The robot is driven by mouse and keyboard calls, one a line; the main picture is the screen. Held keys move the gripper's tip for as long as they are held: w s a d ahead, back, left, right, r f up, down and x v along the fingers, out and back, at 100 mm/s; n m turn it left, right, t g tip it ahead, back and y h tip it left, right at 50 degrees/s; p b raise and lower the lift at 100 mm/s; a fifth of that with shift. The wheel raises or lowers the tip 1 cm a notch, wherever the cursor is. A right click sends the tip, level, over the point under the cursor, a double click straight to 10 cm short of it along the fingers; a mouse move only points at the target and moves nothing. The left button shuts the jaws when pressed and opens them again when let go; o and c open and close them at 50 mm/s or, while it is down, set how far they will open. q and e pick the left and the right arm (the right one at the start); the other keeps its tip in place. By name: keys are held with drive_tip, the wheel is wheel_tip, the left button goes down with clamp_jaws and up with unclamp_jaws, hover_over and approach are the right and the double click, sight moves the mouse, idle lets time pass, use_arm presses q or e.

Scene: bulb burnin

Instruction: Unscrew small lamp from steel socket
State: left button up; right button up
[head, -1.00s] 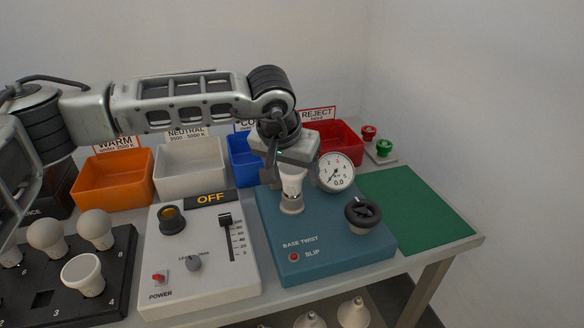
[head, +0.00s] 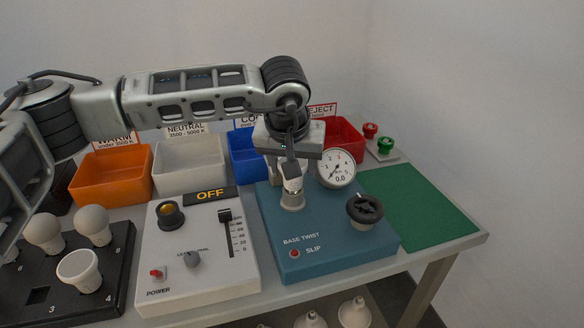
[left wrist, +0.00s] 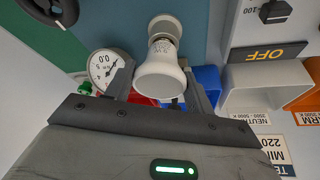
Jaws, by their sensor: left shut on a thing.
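The small lamp (head: 293,185) is white and stands upright at the steel socket (head: 292,202) on the teal base-twist box (head: 318,262). My left gripper (head: 289,172) comes down from above and is shut on the lamp; its near finger hides part of the lamp in the head view. In the left wrist view the lamp (left wrist: 160,76) sits between the two fingers (left wrist: 160,88). A ribbed metallic neck shows between the lamp and the round socket (left wrist: 165,26). I cannot tell how deep the lamp's base sits. My right gripper is not in view.
A dial gauge (head: 336,168) and a black knob (head: 364,210) stand right of the socket. The white power box (head: 203,275) reads OFF. Orange (head: 112,184), white (head: 188,172), blue and red bins line the back. A black tray (head: 110,262) holds several bulbs. The green mat (head: 425,212) is empty.

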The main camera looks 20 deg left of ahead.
use_arm(q)
drive_tip(key=n, duration=0.2)
drive_tip(key=n+y, duration=0.1)
drive_tip(key=n, duration=0.1)
drive_tip(key=shift+w+d+b, duration=0.1)
drive_tip(key=shift+d+b, duration=0.1)
drive_tip(key=shift+b, duration=0.1)
drive_tip(key=n+g+y, duration=0.1)
drive_tip(key=n, duration=0.3)
drive_tip(key=shift+r+y, duration=0.1)
drive_tip(key=shift+y, duration=0.3)
drive_tip(key=shift+w+r+n+g+y+p, duration=0.1)
drive_tip(key=shift+n+g+y+p, duration=0.3)
drive_tip(key=shift+n, duration=0.7)
drive_tip(key=n+g+p, duration=0.1)
drive_tip(key=n, duration=0.2)
drive_tip(key=n+g+p, duration=0.1)
drive_tip(key=n, duration=0.3)
drive_tip(key=shift+w+r+g, duration=0.1)
drive_tip(key=shift+g, duration=0.3)
drive_tip(key=n+g, duration=0.1)
drive_tip(key=n, duration=0.2)
drive_tip(key=shift+f+p, duration=0.2)
drive_tip(key=shift+p, duration=0.1)
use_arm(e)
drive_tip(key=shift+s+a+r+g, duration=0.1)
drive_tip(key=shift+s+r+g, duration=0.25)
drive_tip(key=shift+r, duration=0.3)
